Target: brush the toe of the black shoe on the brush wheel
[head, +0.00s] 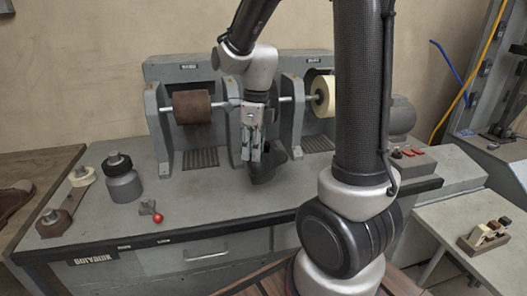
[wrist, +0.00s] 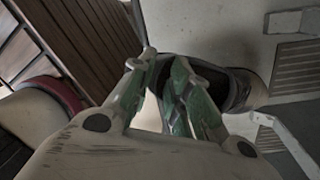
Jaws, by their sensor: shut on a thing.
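The black shoe (head: 266,172) hangs below my gripper (head: 252,148) in the head view, in front of the machine's middle post. My gripper is shut on the shoe's upper part; the exact grip is partly hidden by the fingers. In the wrist view the dark shoe (wrist: 240,88) shows behind and right of the green-padded fingers (wrist: 172,95). The brown wheel (head: 192,107), which looks like the brush wheel, sits on the shaft to the left of my gripper, apart from the shoe. The label above it is too small to read.
A cream wheel (head: 325,96) sits at the shaft's right end. Grey posts flank the wheels. The front middle of the bench (head: 215,205) is clear.

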